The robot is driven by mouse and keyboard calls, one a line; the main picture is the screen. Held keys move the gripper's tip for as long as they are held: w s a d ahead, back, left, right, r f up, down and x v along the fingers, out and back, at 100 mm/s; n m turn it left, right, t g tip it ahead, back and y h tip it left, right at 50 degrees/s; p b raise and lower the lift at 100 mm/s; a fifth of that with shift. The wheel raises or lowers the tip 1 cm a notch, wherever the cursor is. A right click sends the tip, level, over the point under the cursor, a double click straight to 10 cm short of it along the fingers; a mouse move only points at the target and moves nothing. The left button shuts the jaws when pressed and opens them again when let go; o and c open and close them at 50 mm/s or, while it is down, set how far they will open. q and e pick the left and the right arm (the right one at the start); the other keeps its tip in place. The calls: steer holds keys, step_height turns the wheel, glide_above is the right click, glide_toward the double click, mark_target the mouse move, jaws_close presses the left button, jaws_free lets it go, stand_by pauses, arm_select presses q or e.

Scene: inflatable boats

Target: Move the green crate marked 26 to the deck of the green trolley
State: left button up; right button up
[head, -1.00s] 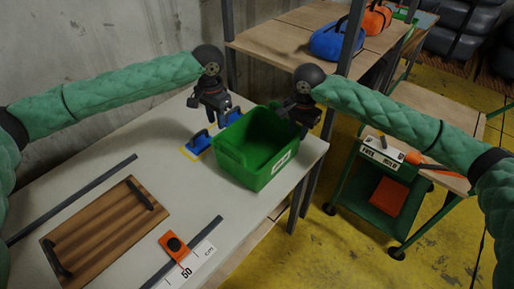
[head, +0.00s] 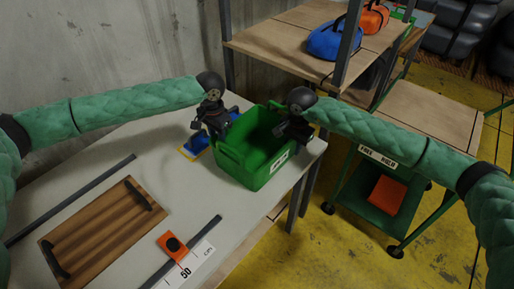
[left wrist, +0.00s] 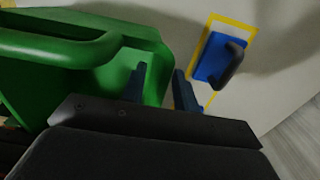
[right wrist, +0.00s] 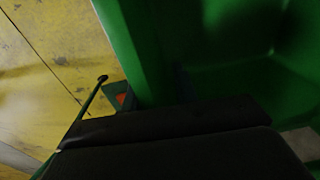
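The green crate (head: 246,167) stands on the pale table near its right corner, with a white label on its front whose number is too small to read. My left gripper (head: 217,128) is at the crate's left rim. In the left wrist view its fingers (left wrist: 163,88) are apart, beside the crate's wall and handle. My right gripper (head: 288,130) is at the right rim.
A blue float-like tool (head: 196,142) lies in a yellow outline left of the crate. A striped wooden board (head: 100,230), an orange block (head: 172,244) and a ruler lie nearer. An orange item (head: 388,195) is on the trolley's lower shelf. Bags stand on the rear shelf.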

arm_select(q)
steer(key=shift+c, duration=0.4)
arm_select(e)
steer(key=shift+c, duration=0.4)
arm_select(q)
jaws_close()
arm_select(e)
jaws_close()
arm_select(q)
steer(key=shift+d+r, duration=0.1)
steer(key=shift+r, duration=0.1)
arm_select(e)
steer(key=shift+r, duration=0.2)
